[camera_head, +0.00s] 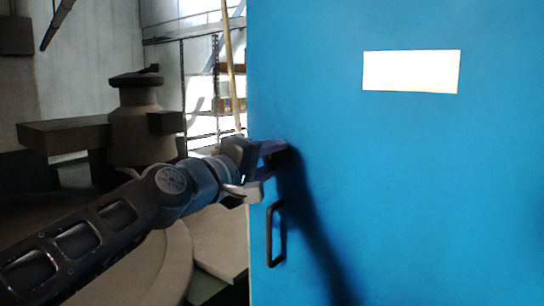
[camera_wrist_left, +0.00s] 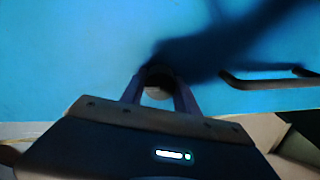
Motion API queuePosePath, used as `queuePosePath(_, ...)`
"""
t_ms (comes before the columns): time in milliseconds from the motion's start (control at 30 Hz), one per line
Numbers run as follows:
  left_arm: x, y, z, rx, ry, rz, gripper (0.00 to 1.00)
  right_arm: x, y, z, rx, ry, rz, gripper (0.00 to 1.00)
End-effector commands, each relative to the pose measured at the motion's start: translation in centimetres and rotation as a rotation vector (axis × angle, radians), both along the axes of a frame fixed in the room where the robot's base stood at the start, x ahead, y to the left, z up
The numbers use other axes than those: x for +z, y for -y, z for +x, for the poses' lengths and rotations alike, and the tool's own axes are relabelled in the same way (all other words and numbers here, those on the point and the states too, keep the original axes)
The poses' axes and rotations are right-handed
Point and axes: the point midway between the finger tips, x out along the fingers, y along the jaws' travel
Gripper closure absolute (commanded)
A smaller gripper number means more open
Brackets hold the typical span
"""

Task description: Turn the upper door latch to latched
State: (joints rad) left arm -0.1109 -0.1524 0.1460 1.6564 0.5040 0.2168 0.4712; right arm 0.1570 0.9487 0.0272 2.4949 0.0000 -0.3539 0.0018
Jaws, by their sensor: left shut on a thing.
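A large blue door (camera_head: 400,190) fills the right half of the head view. My left gripper (camera_head: 277,153) is at the door's left edge, above the black handle, with its fingers against a small part on the door. In the left wrist view the fingers (camera_wrist_left: 158,92) are shut on a small round pale piece, the door latch (camera_wrist_left: 157,93), mostly hidden between them. Which way the latch is turned cannot be told. The black door handle (camera_head: 270,235) is below the gripper; it also shows in the left wrist view (camera_wrist_left: 262,84). My right gripper is not in view.
A white label (camera_head: 411,71) is on the upper door. Left of the door stand a dark machine-like shape (camera_head: 140,120) and a metal shelf frame (camera_head: 216,90).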

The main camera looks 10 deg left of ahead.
Motion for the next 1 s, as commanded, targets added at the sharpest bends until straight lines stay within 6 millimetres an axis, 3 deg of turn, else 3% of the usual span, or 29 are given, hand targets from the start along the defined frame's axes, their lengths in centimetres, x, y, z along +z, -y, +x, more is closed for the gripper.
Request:
queuePosePath(567, -0.07, -0.03, 0.02, 0.0, -0.018, -0.041, 1.0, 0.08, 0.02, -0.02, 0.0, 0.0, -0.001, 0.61)
queuePosePath(600, -0.07, -0.03, 0.02, 0.0, -0.018, -0.041, 0.6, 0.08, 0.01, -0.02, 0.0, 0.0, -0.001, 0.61)
queuePosePath(833, -0.05, -0.02, 0.01, 0.0, -0.017, -0.04, 0.41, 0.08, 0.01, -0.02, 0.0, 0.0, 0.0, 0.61)
queuePosePath(1000, -0.03, -0.01, 0.0, 0.0, -0.016, -0.039, 0.41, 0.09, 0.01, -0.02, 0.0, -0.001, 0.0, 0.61)
